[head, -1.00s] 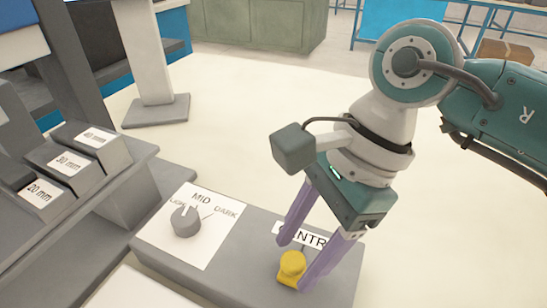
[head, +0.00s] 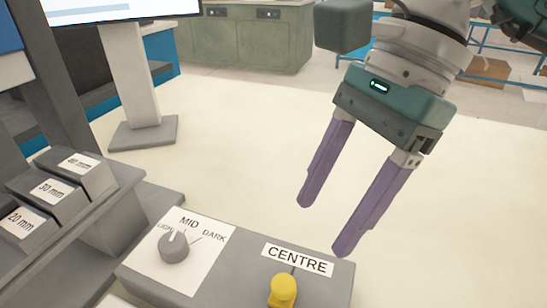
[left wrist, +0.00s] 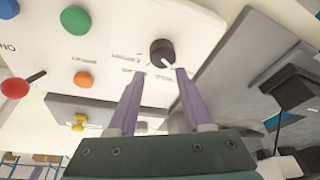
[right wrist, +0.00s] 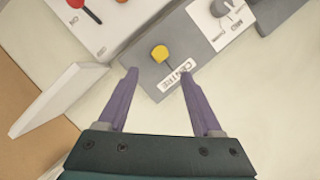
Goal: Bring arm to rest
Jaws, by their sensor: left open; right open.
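My right gripper (head: 320,225) is open and empty in the head view, its purple fingers pointing down. It hangs above and behind the grey control box, apart from the yellow knob (head: 283,290) by the CENTRE label (head: 297,260). In the right wrist view the gripper (right wrist: 157,72) is open, with the yellow knob (right wrist: 160,53) beyond its fingertips. My left gripper (left wrist: 160,70) shows only in its own wrist view. It is open, its fingertips near a black dial (left wrist: 162,52) on a white panel; I cannot tell whether they touch it.
The grey box (head: 235,265) also bears a LIGHT-MID-DARK dial (head: 174,246). A rack with labelled grey blocks (head: 53,190) stands at the left. The white panel (left wrist: 110,45) has green, blue and orange buttons and a red-knobbed lever (left wrist: 15,87).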

